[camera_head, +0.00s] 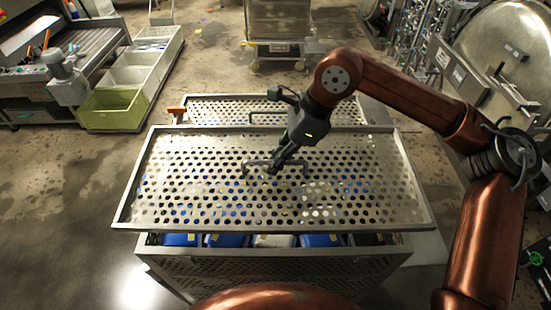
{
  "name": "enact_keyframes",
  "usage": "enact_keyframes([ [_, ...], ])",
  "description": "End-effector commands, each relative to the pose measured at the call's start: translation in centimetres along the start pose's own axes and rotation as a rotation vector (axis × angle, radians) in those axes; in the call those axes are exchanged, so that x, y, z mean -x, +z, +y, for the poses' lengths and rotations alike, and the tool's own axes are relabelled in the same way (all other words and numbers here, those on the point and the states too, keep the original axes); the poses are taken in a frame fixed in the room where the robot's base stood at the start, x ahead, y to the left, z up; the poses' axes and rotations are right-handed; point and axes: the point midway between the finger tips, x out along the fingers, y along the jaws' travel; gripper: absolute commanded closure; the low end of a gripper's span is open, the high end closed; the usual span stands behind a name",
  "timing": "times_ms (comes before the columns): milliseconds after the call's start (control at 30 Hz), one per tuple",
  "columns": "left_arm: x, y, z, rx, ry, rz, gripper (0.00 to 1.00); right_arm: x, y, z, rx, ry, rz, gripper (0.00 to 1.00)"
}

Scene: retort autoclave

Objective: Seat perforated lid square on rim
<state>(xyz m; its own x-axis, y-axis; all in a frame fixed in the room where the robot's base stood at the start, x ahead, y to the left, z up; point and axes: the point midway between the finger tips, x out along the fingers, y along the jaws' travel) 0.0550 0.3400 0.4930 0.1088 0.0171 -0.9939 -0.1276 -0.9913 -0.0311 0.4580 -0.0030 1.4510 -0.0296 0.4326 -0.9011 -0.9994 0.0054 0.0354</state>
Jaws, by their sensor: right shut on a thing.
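The perforated metal lid (200,205) lies flat above the perforated metal basket (290,265) and covers most of its opening. A gap shows between the lid's front edge and the basket's front rim, with blue and white packs (228,240) visible inside. The lid looks wider than the basket and seems raised above the rim; its back edge contact is hidden. My right gripper (273,168) is shut on the bar handle (300,163) in the middle of the lid. My left gripper is not in view.
A second perforated panel (210,108) with a handle lies behind the lid. A row of bins, with a green bin (112,108) in front, stands at the back left. A round metal door (505,50) and pipework stand at the right. The floor at left is clear.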

Motion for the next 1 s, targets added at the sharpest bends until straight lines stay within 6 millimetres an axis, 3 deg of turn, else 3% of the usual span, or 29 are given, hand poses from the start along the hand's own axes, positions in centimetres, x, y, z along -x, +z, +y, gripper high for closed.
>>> enact_keyframes([
  [1000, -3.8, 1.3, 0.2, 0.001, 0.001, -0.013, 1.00, -5.7, -2.6, -0.2, 0.001, -0.002, -0.005, 1.00],
])
